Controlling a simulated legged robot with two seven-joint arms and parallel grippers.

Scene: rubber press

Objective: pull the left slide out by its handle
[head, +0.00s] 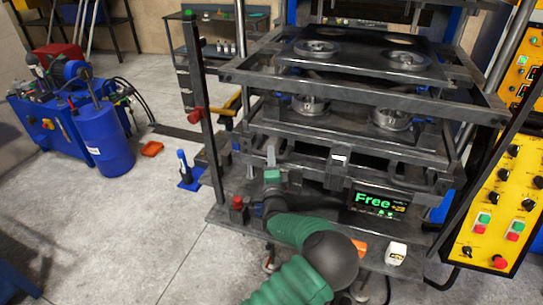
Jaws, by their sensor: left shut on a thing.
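The press (350,100) fills the right half of the head view. Its lower dark slides sit at the front, and a dark bar-shaped handle (287,153) shows at the left slide's front. My left gripper (271,157), on the green arm coming up from below, is at this handle with its fingers pointing up. It is shut on the handle; its fingers hide part of the grip. The left slide looks level, but how far out it stands cannot be told. My right gripper is not in view.
A yellow control panel (496,190) stands at the right. A dark upright post (203,125) with a red knob rises left of my gripper. A "Free" display (378,202) sits on the press front. A blue barrel (104,139) stands at the far left. The floor between is mostly clear.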

